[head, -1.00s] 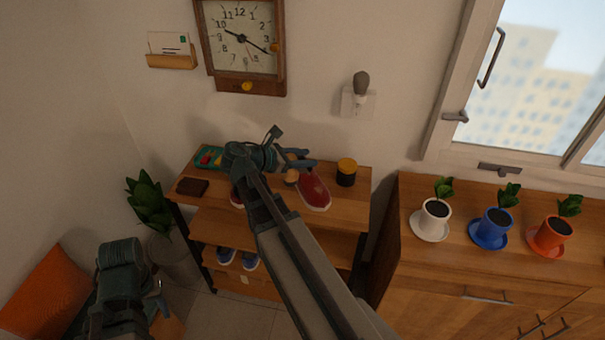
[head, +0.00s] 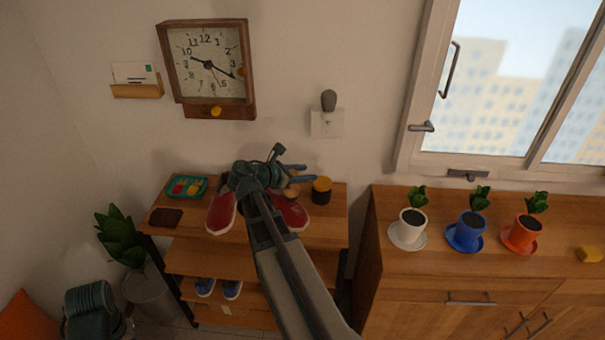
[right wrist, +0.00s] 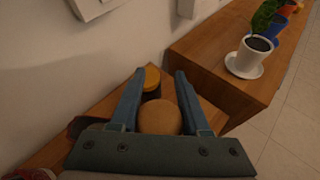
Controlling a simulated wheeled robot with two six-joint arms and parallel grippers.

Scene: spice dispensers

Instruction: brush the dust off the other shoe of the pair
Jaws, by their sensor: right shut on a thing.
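A pair of red shoes with pale soles stands on the wooden shelf top in the head view: the left shoe (head: 221,214) and the right shoe (head: 292,214), both partly hidden by my right arm. My right gripper (head: 302,176) is above the right shoe's far end. It is shut on a round tan wooden knob, seemingly the brush handle (right wrist: 160,118), held between its blue fingers in the right wrist view. The bristles are hidden, and I cannot tell whether they touch the shoe. My left gripper (head: 92,312) is low at the left, its fingers unclear.
A dark jar with a yellow lid (head: 321,190) stands close right of the right gripper. A teal tray (head: 187,187) and a dark wallet-like item (head: 166,217) lie at the shelf's left. Blue shoes (head: 218,288) sit below. Potted plants stand on the right cabinet (head: 450,265).

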